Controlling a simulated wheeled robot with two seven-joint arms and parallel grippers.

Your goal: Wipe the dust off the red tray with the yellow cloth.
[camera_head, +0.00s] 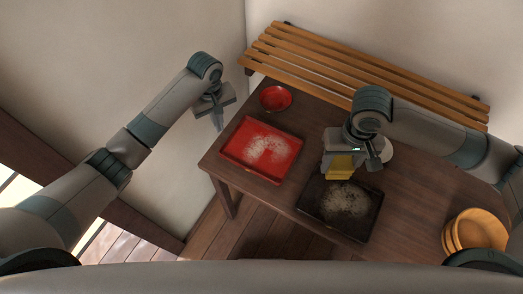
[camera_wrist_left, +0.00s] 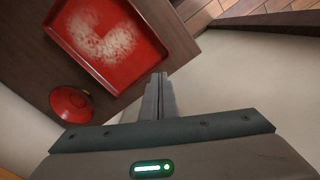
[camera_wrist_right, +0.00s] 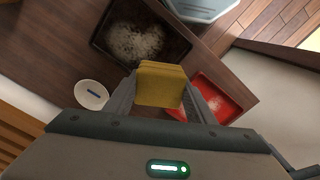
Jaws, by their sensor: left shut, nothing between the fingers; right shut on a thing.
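The red tray (camera_head: 242,153) lies on the left part of the table with pale dust spread over its middle; it also shows in the left wrist view (camera_wrist_left: 74,52). In the right wrist view a part of the red tray (camera_wrist_right: 235,103) shows beyond the cloth. The yellow cloth (camera_head: 339,167) is in my right gripper (camera_head: 340,160), which is shut on it above the far edge of the black tray. The cloth fills the fingers in the right wrist view (camera_wrist_right: 160,85). My left gripper (camera_head: 219,127) is shut and empty, off the table's left edge beside the red tray.
A black tray (camera_head: 309,203) with dust lies right of the red tray. A red bowl (camera_head: 276,97) stands behind the red tray. A white dish (camera_wrist_right: 91,94) with a dark-blue mark stands near my right gripper. Wooden bowls (camera_head: 478,230) are at the right; a slatted bench (camera_head: 340,62) runs behind the table.

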